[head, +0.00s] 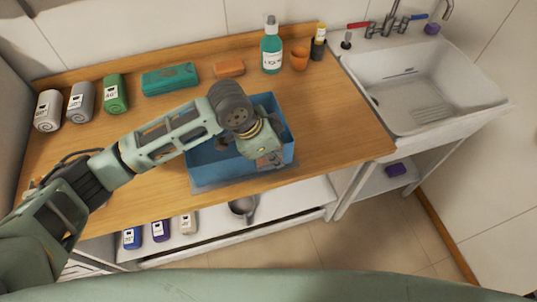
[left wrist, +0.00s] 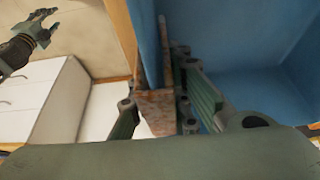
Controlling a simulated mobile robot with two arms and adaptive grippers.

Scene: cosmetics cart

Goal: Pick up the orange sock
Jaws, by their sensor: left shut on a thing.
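My left gripper (head: 268,150) reaches down at the near wall of the blue box (head: 209,171) on the wooden counter. I cannot make out an orange sock for sure. An orange block (head: 229,68) lies at the back of the counter. Another gripper, likely my right (left wrist: 42,28), shows small in the left wrist view; its jaw state is unclear.
A teal box (head: 170,79), a teal pump bottle (head: 271,50) and an orange cup (head: 299,59) line the back. The sink (head: 425,85) is right. The counter right of the box is clear.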

